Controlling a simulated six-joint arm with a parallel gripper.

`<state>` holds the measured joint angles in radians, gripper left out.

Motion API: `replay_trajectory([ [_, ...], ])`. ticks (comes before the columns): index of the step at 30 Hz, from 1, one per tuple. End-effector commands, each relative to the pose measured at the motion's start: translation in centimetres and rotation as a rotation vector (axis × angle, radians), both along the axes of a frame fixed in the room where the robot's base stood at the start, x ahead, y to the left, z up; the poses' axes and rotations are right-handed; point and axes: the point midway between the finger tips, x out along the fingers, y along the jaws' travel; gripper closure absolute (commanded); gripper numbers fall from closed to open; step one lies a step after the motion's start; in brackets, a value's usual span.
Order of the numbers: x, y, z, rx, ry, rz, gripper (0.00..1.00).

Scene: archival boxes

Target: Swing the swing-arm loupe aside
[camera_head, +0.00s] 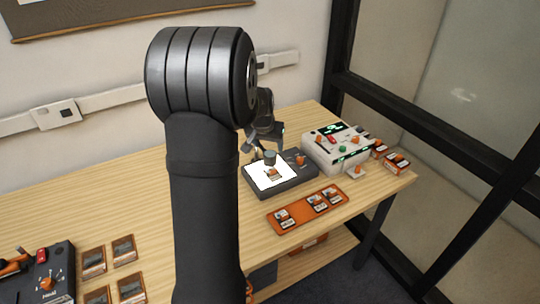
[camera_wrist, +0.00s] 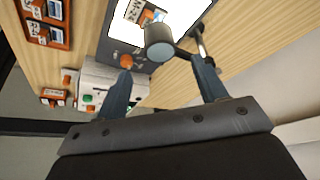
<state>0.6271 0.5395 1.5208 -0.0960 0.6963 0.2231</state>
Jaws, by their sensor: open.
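The swing-arm loupe (camera_head: 270,157) is a small grey cylinder over the lit white panel of a dark light box (camera_head: 290,188). A slide lies on the panel beneath it. In the wrist view the loupe head (camera_wrist: 159,42) sits at the panel's edge, and a thin arm joins it to a metal post (camera_wrist: 202,42) on its right. My gripper (camera_head: 262,138) is above the back of the light box. In the wrist view my gripper (camera_wrist: 163,78) is open and empty, with the loupe showing beyond the gap between the fingers. The right fingertip appears near the post; contact cannot be told.
A white device (camera_head: 335,150) with knobs and a screen stands right of the light box. An orange tray (camera_head: 295,215) with several slides lies in front. A dark device (camera_head: 45,272) and several slides (camera_head: 93,262) are at the left. The middle table is largely bare.

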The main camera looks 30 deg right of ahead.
Motion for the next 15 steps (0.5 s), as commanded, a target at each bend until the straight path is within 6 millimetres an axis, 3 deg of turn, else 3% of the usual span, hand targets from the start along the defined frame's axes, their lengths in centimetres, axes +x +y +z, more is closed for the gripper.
replay_trajectory([
  [7,1.3,-1.3,-4.5,0.001,0.001,0.000,0.35],
  [15,2.1,-2.1,-7.0,0.000,0.000,0.000,0.35],
])
